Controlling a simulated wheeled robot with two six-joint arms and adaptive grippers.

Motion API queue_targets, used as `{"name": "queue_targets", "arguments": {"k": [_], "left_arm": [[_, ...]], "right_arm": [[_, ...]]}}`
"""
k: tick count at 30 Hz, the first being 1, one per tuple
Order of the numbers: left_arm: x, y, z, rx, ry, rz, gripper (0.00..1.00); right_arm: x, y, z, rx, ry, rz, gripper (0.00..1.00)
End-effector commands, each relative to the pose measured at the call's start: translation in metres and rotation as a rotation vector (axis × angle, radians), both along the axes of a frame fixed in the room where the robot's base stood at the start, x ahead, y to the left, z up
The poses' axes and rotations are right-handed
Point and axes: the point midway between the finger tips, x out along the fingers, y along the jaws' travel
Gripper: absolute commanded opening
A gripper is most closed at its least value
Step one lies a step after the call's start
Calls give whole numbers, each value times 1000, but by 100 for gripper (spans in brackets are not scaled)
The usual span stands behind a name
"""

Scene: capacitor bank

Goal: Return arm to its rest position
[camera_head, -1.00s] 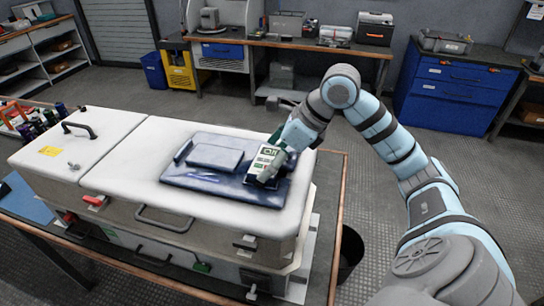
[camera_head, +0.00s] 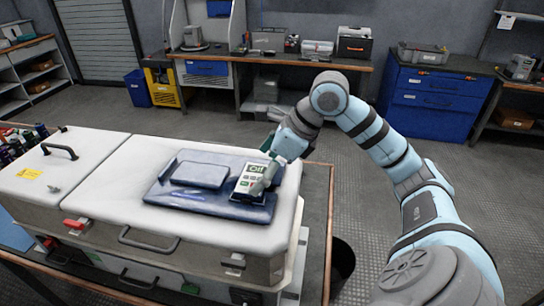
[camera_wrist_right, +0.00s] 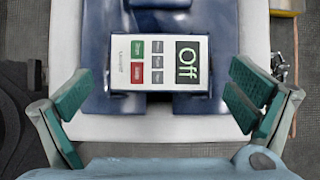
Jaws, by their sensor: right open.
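My right gripper (camera_head: 264,176) hangs at the end of the arm over a white handheld device (camera_head: 246,184). In the right wrist view the gripper (camera_wrist_right: 160,88) is open, with green pads spread on both sides and nothing between them. The device (camera_wrist_right: 140,62) lies ahead, apart from both pads. Its dark screen reads "Off", with green, grey and red buttons beside it. The device rests on a dark blue panel (camera_head: 170,195) on top of a large white case (camera_head: 110,175). The left gripper is not in view.
The case has black handles and a red latch (camera_head: 76,224), and stands on a table with a brown edge (camera_head: 329,230). A dark bin (camera_head: 342,262) stands beside it. A workbench (camera_head: 270,60) and a blue cabinet (camera_head: 430,105) stand behind. Floor between is clear.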

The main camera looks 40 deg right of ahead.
Motion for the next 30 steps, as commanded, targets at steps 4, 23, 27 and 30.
{"name": "queue_targets", "arguments": {"k": [4, 23, 27, 30], "left_arm": [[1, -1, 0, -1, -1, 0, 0], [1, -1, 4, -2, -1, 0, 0], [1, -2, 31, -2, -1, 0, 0], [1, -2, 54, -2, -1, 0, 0]], "right_arm": [[-18, -14, 36, -8, -3, -5, 100], [-44, -30, 88, 0, -1, -1, 100], [-44, -30, 115, 0, -1, -1, 100], [-44, -30, 137, 0, -1, -1, 100]]}}
